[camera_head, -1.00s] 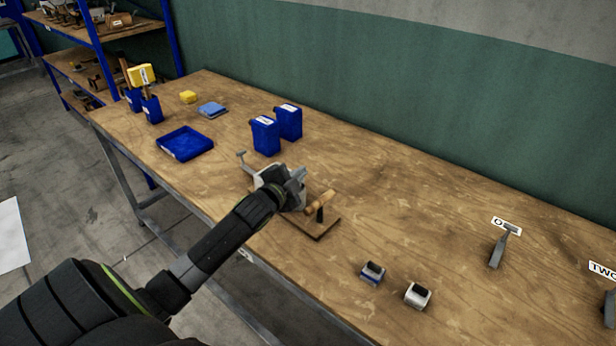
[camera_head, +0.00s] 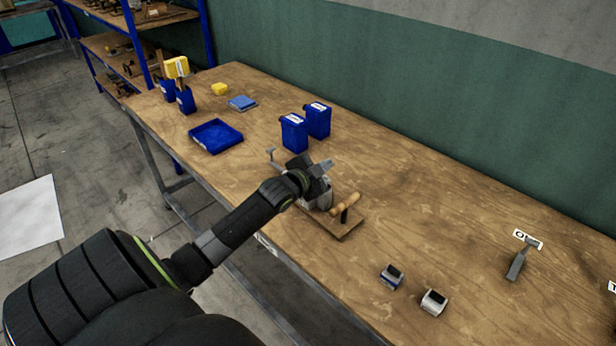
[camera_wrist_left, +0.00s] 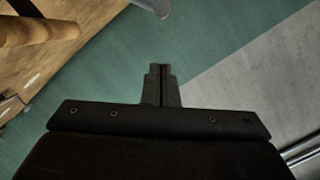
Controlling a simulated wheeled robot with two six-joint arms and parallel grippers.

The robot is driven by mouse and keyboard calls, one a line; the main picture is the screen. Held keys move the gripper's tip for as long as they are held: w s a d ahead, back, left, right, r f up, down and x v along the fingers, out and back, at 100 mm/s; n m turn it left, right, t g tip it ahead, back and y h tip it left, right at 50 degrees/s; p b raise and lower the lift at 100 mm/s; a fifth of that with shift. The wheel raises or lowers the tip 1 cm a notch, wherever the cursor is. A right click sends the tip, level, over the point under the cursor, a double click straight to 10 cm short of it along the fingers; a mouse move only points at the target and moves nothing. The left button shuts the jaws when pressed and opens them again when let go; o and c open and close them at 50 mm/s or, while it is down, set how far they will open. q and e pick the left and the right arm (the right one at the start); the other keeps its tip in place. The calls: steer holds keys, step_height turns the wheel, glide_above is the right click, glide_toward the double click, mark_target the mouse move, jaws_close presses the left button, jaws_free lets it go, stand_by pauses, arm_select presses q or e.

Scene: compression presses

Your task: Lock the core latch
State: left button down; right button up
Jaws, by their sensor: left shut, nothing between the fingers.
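The press fixture stands on a small wooden board (camera_head: 342,230) near the front edge of the workbench. Its wooden handle (camera_head: 345,204) is on the right, and a thin grey lever (camera_head: 271,155) rises on the left. My left gripper (camera_head: 322,167) is over the press and hides much of its body. In the left wrist view its fingers (camera_wrist_left: 161,74) are shut with nothing between them. A wooden handle (camera_wrist_left: 40,32) is at upper left there, and a metal rod end (camera_wrist_left: 158,6) is beyond the fingertips, apart from them. I cannot make out the core latch. My right gripper is not in view.
Two blue containers (camera_head: 294,132) stand behind the press, with a blue tray (camera_head: 215,136) to the left. Two small blocks (camera_head: 391,277) (camera_head: 433,302) lie at the front right. A grey lever tool (camera_head: 521,260) stands further right. The bench's middle right is clear.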

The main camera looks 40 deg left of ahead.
arm_select(q)
steer(key=s+r+b, duration=0.2)
steer(key=s, duration=0.8)
steer(key=shift+d+r, duration=0.15)
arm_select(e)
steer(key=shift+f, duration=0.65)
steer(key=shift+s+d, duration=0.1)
